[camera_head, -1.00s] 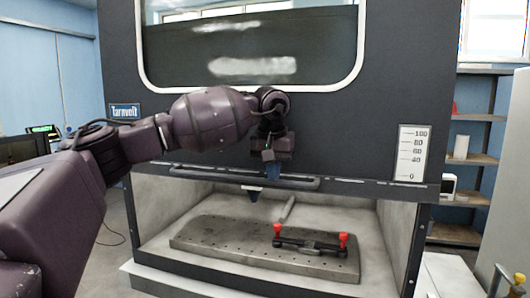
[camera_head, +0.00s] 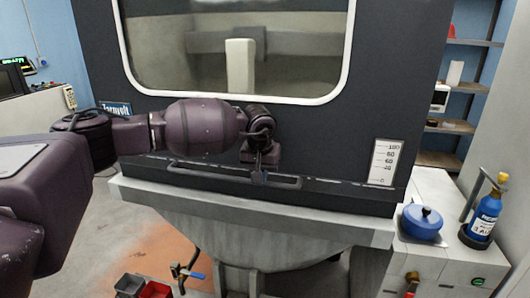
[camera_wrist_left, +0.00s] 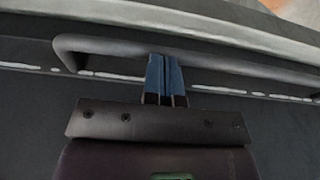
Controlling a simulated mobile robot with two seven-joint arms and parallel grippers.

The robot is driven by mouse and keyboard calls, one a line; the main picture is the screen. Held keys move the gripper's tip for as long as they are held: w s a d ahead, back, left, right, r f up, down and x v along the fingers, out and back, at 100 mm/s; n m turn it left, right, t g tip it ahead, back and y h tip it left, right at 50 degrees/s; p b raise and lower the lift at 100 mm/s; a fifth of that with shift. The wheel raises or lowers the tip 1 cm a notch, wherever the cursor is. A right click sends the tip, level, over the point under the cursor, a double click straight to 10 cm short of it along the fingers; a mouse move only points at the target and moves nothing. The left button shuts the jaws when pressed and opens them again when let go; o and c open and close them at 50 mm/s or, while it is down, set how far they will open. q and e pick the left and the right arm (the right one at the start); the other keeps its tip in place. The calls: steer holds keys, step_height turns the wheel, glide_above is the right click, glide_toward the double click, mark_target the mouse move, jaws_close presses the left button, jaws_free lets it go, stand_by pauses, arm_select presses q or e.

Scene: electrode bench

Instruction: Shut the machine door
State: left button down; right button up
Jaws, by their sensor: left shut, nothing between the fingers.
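The machine door (camera_head: 330,130) is a dark grey panel with a white-framed window and a scale label at its lower right. Its lower edge is down at the pale sill (camera_head: 330,222), and the chamber's inside below it is hidden. The door's handle bar (camera_head: 205,178) runs along the lower edge. My left gripper (camera_head: 259,178) is at the right part of this bar. In the left wrist view its blue fingers (camera_wrist_left: 165,78) are together, with the tips at the handle bar (camera_wrist_left: 235,65); I cannot tell whether they touch it. My right gripper is out of view.
A blue pot (camera_head: 421,222) and a blue gas bottle (camera_head: 485,218) stand on the white cabinet (camera_head: 435,192) at the right. A dark bin (camera_head: 130,286) and a red bin (camera_head: 156,290) are on the floor below the machine. Shelves (camera_head: 455,90) stand behind.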

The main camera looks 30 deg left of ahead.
arm_select(q)
steer(key=s+b+x, duration=0.1)
steer(key=b+x, duration=0.1)
steer(key=x, duration=0.6)
steer(key=shift+s+f, duration=0.35)
steer(key=shift+f, duration=0.15)
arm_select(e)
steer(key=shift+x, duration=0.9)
